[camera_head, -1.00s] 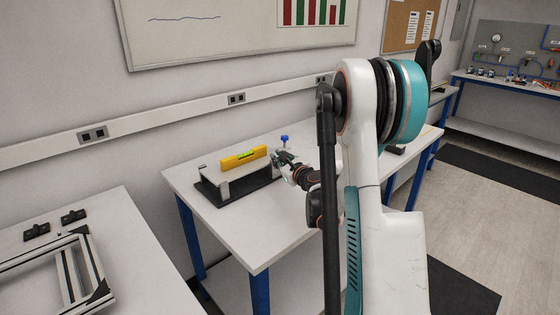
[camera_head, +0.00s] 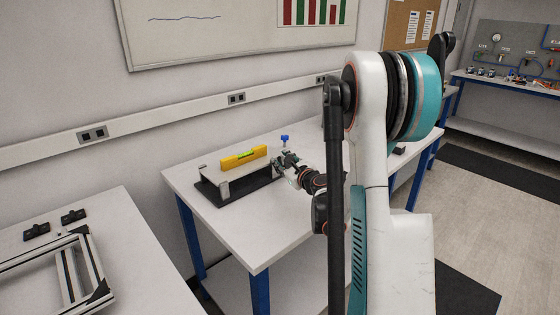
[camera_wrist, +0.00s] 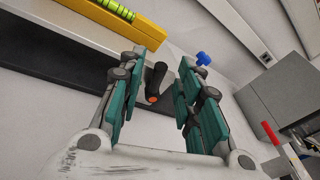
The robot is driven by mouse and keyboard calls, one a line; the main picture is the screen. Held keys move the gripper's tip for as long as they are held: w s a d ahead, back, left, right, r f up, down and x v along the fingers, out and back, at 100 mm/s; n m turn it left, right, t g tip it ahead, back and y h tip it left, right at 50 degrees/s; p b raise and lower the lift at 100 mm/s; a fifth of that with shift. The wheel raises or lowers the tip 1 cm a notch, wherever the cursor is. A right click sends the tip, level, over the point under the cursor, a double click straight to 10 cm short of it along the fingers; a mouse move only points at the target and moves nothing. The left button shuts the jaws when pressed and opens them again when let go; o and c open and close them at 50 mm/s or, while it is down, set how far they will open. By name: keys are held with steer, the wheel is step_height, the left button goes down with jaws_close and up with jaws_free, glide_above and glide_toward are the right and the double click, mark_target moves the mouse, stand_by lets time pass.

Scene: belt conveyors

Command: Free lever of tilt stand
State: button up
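The tilt stand has a black base (camera_head: 262,186) and a pale plate, on the table at its far left in the head view. A yellow spirit level (camera_head: 243,158) rests on top; part of it shows in the wrist view (camera_wrist: 138,22). The lever (camera_wrist: 157,78) is a short black handle with an orange end, standing out beside the base. My gripper (camera_wrist: 163,72) is open, its teal fingers on either side of the lever in the picture, with visible gaps. In the head view my gripper (camera_head: 283,166) is at the stand's right end; the lever cannot be made out there.
A blue knob (camera_head: 284,138) stands behind my gripper, also in the wrist view (camera_wrist: 203,58). A grey box (camera_wrist: 275,95) and a red-handled item (camera_wrist: 271,133) lie right in the wrist view. The front of the white table (camera_head: 255,235) is clear.

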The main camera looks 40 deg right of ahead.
steer(key=v, duration=0.9)
steer(key=shift+s+a, duration=0.1)
